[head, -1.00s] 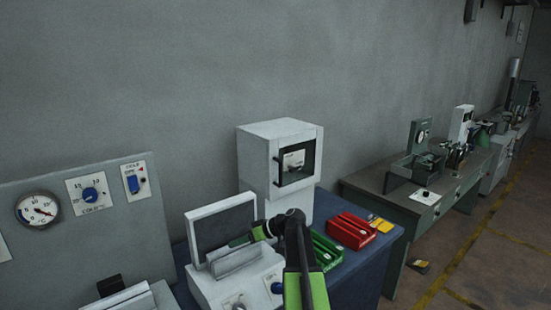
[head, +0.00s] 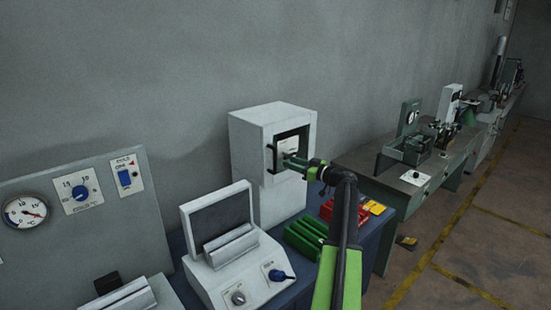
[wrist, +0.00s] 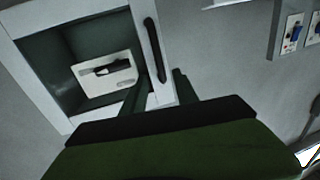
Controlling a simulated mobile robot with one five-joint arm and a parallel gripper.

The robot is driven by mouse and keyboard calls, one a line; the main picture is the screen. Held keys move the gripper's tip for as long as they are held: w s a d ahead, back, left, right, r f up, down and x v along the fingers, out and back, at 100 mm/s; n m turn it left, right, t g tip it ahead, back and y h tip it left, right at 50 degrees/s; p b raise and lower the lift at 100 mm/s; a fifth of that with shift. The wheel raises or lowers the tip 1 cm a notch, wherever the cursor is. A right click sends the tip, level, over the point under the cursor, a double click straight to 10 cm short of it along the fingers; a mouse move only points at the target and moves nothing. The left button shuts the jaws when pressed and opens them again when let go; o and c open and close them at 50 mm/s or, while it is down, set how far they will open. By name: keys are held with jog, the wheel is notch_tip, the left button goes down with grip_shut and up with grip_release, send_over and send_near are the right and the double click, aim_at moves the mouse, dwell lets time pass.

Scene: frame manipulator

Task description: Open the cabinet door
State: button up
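The cabinet (head: 258,140) is a white box standing behind the bench devices. Its door (wrist: 145,45) has a pale frame around a dark window, through which a white panel (wrist: 104,72) shows. The door looks closed. A black bar handle (head: 271,159) runs along the door's left edge in the head view; in the wrist view the handle (wrist: 153,50) is upright on the right side. My gripper (head: 287,161) is in front of the door, just right of the handle. In the wrist view its two fingers (wrist: 160,92) are apart, either side of the door's handle-side frame. Contact cannot be told.
A white device with a raised lid (head: 218,220) stands left of my arm. Green (head: 305,236) and red (head: 328,208) trays lie on the blue bench below the gripper. A grey control panel (head: 75,220) is at the left. A further workbench (head: 385,185) stands to the right.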

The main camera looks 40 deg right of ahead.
send_over(275, 172)
jog(key=shift+w+d, duration=0.3)
grip_shut()
dwell(1.3)
